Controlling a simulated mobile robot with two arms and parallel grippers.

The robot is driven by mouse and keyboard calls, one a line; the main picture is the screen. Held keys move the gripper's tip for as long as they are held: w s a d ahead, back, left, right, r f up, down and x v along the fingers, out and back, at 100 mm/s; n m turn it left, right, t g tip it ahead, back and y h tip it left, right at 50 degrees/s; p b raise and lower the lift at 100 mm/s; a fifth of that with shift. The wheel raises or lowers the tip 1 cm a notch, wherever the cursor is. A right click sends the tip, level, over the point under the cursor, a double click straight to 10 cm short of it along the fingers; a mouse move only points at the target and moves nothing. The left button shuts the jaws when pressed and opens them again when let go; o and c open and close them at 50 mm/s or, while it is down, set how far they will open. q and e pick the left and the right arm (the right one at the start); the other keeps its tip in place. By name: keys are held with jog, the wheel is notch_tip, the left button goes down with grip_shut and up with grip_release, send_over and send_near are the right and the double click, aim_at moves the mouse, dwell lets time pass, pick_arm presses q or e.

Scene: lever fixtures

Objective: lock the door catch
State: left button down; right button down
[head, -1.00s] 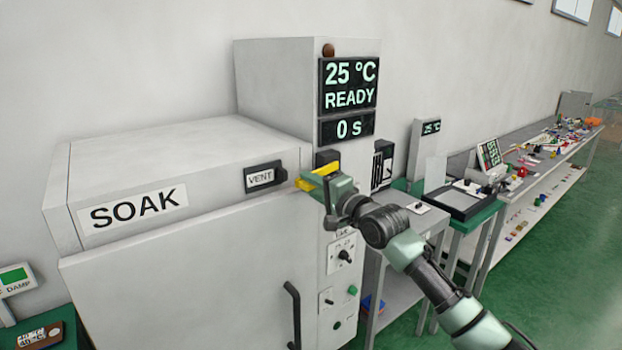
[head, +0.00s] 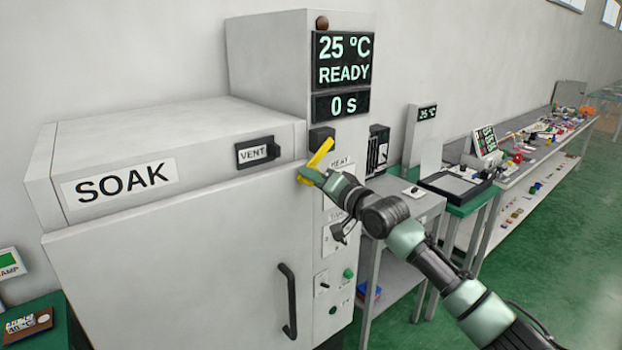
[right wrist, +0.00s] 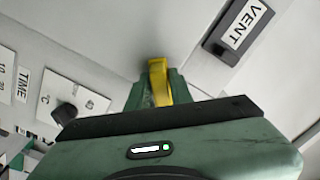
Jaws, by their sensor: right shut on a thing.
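The door catch is a yellow lever (head: 321,153) at the upper right corner of the SOAK oven's door (head: 170,255). It slants, upper end to the right beside a black block and lower end to the left. My right gripper (head: 308,178) is shut on the lever's lower part, and its fingers hide some of it. In the right wrist view the yellow lever (right wrist: 158,70) runs between the green fingers of the gripper (right wrist: 155,92). My left gripper is not in view.
A black VENT slider (head: 257,152) sits left of the catch, and a black door handle (head: 288,300) is below. The control panel with knobs (head: 340,232) lies close under my right wrist. A bench (head: 408,205) with devices stands to the right.

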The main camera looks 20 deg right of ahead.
jog(key=shift+f, duration=0.15)
jog(key=c, duration=1.4)
grip_release()
jog(key=shift+o, duration=0.2)
jog(key=b+v, duration=0.2)
jog(key=v, duration=0.5)
jog(key=shift+s+d, duration=0.2)
jog(key=shift+s, duration=0.15)
